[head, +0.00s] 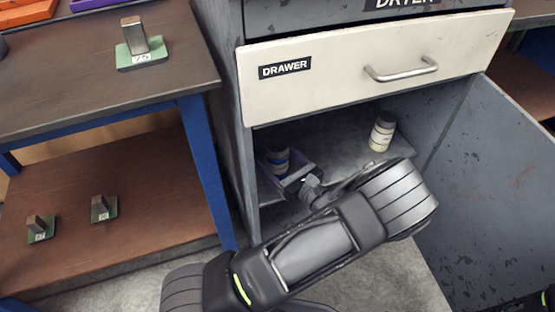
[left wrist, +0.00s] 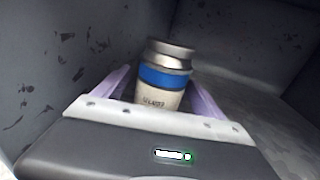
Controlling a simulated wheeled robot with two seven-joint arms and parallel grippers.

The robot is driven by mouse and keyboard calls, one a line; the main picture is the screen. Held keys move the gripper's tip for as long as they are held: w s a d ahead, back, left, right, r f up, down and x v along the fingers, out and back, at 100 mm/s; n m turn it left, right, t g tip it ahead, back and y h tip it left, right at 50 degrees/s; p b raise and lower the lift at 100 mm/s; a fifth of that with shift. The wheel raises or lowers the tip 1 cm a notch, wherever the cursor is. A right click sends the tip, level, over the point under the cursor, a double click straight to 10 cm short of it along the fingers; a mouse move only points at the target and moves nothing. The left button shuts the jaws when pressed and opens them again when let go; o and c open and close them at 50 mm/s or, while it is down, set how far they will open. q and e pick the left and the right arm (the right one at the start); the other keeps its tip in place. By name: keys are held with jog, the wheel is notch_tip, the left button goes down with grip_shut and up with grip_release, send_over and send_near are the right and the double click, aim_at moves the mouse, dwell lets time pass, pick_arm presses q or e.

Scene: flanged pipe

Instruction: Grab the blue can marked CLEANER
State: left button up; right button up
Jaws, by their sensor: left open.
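The can (left wrist: 165,77) has a grey metal top, a blue band and a pale lower part with small dark lettering that I cannot read clearly. It stands on the cabinet floor near the left wall, and in the head view the can (head: 277,154) is partly hidden by my gripper and the cabinet frame. My left gripper (head: 287,166) is inside the cabinet, open, with its pale purple fingers on either side of the can. In the left wrist view the gripper (left wrist: 160,92) has the can between its fingers; contact cannot be told. My right gripper is not in view.
A pale bottle with a grey cap (head: 382,132) stands farther right in the cabinet. A shut drawer (head: 340,84) lies above the opening, and an open door (head: 490,195) is at the right. A bench (head: 90,85) with blue legs stands at the left.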

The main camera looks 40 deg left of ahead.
pick_arm(q)
grip_shut()
dwell(0.9)
